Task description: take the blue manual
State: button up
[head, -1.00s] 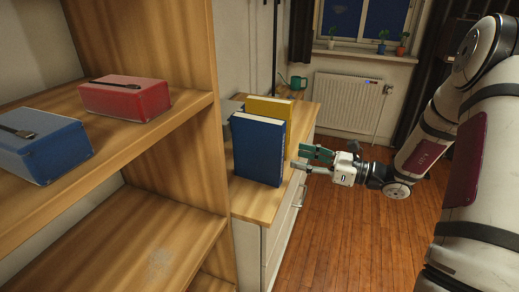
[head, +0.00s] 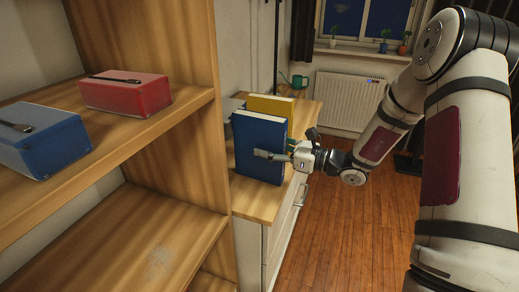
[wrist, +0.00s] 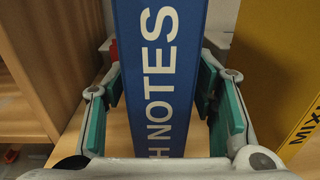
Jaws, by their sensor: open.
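The blue manual (head: 259,140) stands upright on the wooden top of a cabinet, beside the tall shelf. In the wrist view its blue spine (wrist: 160,70) shows white lettering that reads "NOTES". My gripper (head: 276,154) is at the manual's right edge, with one finger in front of its near cover. In the wrist view my gripper (wrist: 160,98) is open, with one green-padded finger on each side of the spine. Gaps show between both pads and the manual. The far finger is mostly hidden behind the manual in the head view.
A yellow book (head: 271,106) stands just behind the blue manual; it also shows at the right of the wrist view (wrist: 295,75). The wooden shelf (head: 165,125) on the left holds a red case (head: 126,95) and a blue case (head: 42,142). A green watering can (head: 298,81) is farther back.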

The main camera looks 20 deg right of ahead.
grip_shut()
jog(key=shift+r, duration=0.1)
